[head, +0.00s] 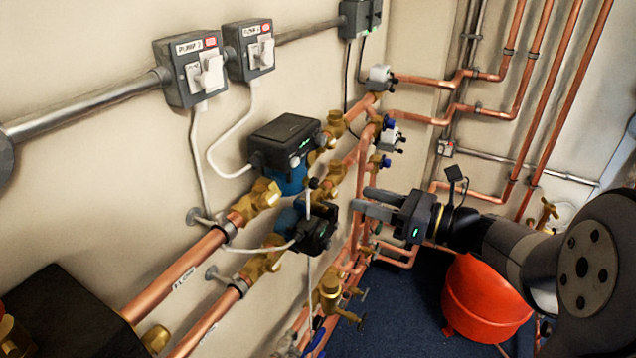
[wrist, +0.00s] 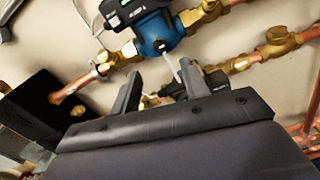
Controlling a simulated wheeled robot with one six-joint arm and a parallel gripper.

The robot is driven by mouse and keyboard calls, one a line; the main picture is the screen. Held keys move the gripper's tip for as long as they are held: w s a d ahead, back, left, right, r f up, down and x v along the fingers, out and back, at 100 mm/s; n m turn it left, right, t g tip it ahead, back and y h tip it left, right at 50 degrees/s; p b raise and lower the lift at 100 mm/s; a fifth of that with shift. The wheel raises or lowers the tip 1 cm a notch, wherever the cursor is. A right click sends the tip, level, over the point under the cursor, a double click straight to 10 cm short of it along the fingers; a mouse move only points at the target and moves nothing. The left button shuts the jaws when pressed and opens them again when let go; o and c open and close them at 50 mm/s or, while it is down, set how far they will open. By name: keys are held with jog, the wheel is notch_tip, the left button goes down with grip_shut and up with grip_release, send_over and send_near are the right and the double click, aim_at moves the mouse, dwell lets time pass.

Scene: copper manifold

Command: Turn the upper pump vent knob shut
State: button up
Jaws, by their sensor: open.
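The upper pump, with a black head (head: 284,138) and a blue body (head: 291,180), sits on the upper copper pipe line. It also shows at the top of the wrist view (wrist: 158,32). A small dark knob (head: 314,183) stands out before its blue body, with a thin pale bar below it. In the wrist view a pale bar (wrist: 172,68) runs from the blue body toward the space between the fingers. I cannot tell its exact turn angle. My gripper (head: 364,200) is open and empty, right of the knob and apart from it. Its fingers also show in the wrist view (wrist: 160,70).
The lower pump (head: 316,234) sits just below, partly hidden by a finger in the wrist view. Brass valves (head: 262,197) and copper pipes (head: 180,275) flank the pumps. White cables and switches (head: 207,75) are above. A red bucket (head: 485,300) stands on the floor.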

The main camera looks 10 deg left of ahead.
aim_at(318, 185)
jog(key=p+x, duration=0.1)
jog(key=x, duration=0.9)
jog(key=shift+w+a, duration=0.1)
jog(key=shift+a, duration=0.1)
grip_shut()
